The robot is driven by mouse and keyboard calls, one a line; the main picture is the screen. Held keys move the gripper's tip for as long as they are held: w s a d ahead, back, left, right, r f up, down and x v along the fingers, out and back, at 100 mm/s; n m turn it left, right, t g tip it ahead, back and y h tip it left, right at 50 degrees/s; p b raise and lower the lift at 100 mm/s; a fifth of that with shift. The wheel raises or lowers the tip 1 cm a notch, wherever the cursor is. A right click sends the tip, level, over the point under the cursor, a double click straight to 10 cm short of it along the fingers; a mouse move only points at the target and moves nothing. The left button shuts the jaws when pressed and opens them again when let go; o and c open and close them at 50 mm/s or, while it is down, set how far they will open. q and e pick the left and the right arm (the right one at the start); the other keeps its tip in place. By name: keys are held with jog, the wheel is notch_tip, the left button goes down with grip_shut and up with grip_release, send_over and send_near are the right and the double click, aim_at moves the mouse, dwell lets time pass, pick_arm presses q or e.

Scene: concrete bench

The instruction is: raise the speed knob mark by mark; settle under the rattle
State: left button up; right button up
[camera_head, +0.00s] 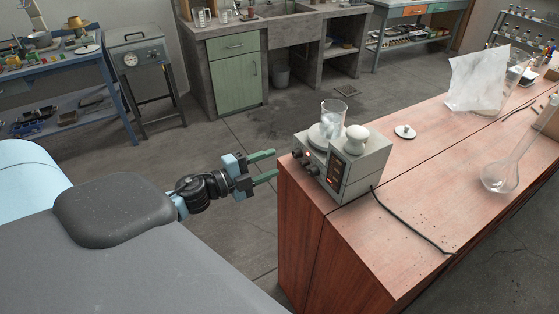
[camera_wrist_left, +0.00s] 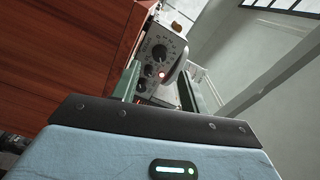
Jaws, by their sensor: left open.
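A grey stirrer unit (camera_head: 363,172) stands on the near left end of the red-brown bench, with a red-lit display and small dark knobs on its left-facing side. A glass beaker (camera_head: 333,114) with pale contents stands on its round plate. My right gripper is not in view.
A black cable (camera_head: 415,228) runs from the unit across the bench top (camera_head: 440,180). A small white lidded item (camera_head: 405,132), a crumpled white sheet (camera_head: 475,80) and a long-necked flask (camera_head: 500,176) sit farther right. Open floor lies left of the bench.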

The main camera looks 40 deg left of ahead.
pick_arm(q)
jog(key=shift+v, duration=1)
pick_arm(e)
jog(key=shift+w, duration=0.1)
pick_arm(q)
jog(key=s+d+f+n+g+y+p, duration=0.1)
jog(key=s+d+f+n+g, duration=0.1)
jog(key=s+d+f+n, duration=0.3)
jog(key=s+d+f+n+g+y+p, duration=0.1)
jog(key=s+d+f+n, duration=0.5)
jog(key=s, duration=0.8)
jog(key=s+d+f+n+g+y+p, duration=0.1)
jog(key=s+d+f+n+g, duration=0.3)
jog(key=s+f, duration=0.6)
jog(key=shift+s+d+f+n+g+y, duration=0.15)
jog(key=shift+d+f+n+g+y, duration=0.3)
jog(key=shift+d+n+y, duration=0.6)
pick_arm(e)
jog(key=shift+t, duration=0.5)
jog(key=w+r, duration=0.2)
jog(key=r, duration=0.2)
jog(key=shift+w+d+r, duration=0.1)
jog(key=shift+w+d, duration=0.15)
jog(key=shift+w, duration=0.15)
pick_arm(q)
jog(key=shift+d, duration=0.15)
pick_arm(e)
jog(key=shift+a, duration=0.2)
